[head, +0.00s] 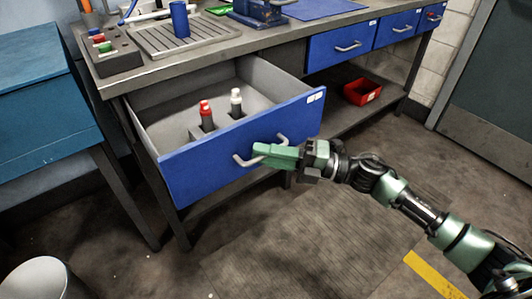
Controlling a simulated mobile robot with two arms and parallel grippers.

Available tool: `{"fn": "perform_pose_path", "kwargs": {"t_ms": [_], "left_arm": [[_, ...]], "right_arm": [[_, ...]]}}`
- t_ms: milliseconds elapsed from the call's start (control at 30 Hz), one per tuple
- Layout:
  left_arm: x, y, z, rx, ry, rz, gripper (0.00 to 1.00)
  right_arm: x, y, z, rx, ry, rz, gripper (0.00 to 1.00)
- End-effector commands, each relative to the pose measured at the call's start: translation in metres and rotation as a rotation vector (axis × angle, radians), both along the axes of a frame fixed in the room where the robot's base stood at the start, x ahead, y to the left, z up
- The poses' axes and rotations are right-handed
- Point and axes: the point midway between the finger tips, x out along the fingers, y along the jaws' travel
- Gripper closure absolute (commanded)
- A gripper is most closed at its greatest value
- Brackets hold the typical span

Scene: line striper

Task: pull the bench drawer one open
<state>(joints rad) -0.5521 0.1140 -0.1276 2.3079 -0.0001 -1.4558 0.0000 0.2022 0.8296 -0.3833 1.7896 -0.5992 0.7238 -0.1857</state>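The blue-fronted bench drawer (222,160) at the left of the workbench is pulled well out, and its grey inside shows. A red-capped bottle (206,118) and a white-capped bottle (236,103) stand in it. My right gripper (268,150), green, comes in from the right at the drawer's front and is shut on the grey handle (241,161). The fingers hide the middle of the handle; its two ends show. My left gripper is not in view.
The workbench top (240,42) holds a ribbed tray (165,42), a blue cup (180,20) and a button box (107,55). Closed blue drawers (340,46) sit at right. A red bin (362,91) is on the lower shelf. Floor before the drawer is clear.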

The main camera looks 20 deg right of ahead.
Motion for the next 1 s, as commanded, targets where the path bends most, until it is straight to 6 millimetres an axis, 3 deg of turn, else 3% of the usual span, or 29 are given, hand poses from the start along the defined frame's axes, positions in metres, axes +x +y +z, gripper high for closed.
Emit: {"fn": "perform_pose_path", "kwargs": {"t_ms": [333, 733, 1000], "left_arm": [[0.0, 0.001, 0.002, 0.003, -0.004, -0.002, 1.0], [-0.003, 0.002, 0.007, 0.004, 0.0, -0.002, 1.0], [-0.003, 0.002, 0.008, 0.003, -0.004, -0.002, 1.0]], "right_arm": [[-0.001, -0.004, -0.001, -0.001, 0.001, -0.002, 0.8], [-0.027, -0.06, -0.01, -0.002, 0.003, -0.002, 0.8], [-0.032, -0.071, -0.011, 0.0, 0.001, 0.0, 0.8]]}}
